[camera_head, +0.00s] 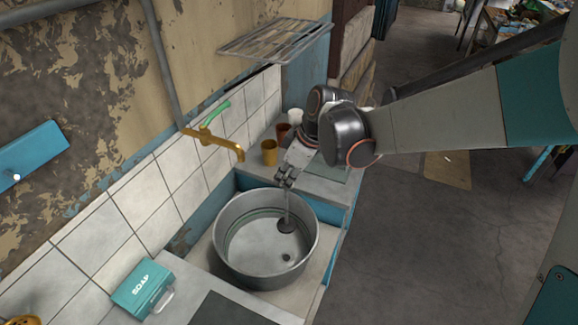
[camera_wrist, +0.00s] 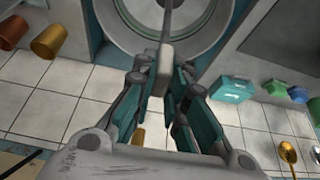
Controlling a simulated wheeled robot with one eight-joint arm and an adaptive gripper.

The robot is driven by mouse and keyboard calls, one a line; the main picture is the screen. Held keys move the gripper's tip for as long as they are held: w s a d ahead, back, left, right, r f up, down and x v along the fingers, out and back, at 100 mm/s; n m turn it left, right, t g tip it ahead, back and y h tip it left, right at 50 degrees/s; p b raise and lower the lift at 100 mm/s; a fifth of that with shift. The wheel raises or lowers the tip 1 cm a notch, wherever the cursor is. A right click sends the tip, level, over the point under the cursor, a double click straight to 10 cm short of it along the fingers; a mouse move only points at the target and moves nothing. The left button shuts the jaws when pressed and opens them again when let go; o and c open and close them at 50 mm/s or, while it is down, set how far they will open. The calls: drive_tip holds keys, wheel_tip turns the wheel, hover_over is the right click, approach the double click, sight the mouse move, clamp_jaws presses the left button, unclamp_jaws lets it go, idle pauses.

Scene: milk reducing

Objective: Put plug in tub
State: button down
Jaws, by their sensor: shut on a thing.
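The tub (camera_head: 226,262) is a round grey metal basin set into the counter, with a small dark drain hole (camera_head: 287,258) in its floor. The plug (camera_head: 287,225) is a dark disc on a thin upright stem, seen inside the tub's outline behind the drain hole. I cannot tell whether it touches the floor. My gripper (camera_head: 287,181) is shut on the top of the stem, above the tub's far rim. In the wrist view my gripper (camera_wrist: 163,75) grips a pale block with the stem (camera_wrist: 167,22) running out over the tub (camera_wrist: 110,22); the disc is out of view.
A brass faucet (camera_head: 215,142) juts from the tiled wall at the tub's left. Orange cups (camera_head: 269,152) stand behind the tub near my gripper. A teal soap box (camera_head: 143,289) is at the front left. A wire rack (camera_head: 275,39) hangs above. Open floor lies to the right.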

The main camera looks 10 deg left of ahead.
sight(288, 220)
drive_tip(key=shift+w+a+f, duration=0.1)
drive_tip(key=shift+w+f, duration=0.1)
drive_tip(key=shift+w, duration=0.05)
wheel_tip(288, 220, down, 19)
drive_tip(key=b, duration=1.4)
drive_tip(key=shift+s+f, duration=0.1)
drive_tip(key=shift+f, duration=0.05)
drive_tip(key=shift+f+b, duration=0.55)
drive_tip(key=shift+b, duration=0.05)
idle(1.6)
drive_tip(key=c, duration=1.5)
unclamp_jaws()
drive_tip(key=shift+c, duration=0.2)
drive_tip(key=shift+o, duration=0.6)
drive_tip(key=o, duration=0.5)
drive_tip(key=shift+o, duration=0.2)
drive_tip(key=shift+r, duration=0.15)
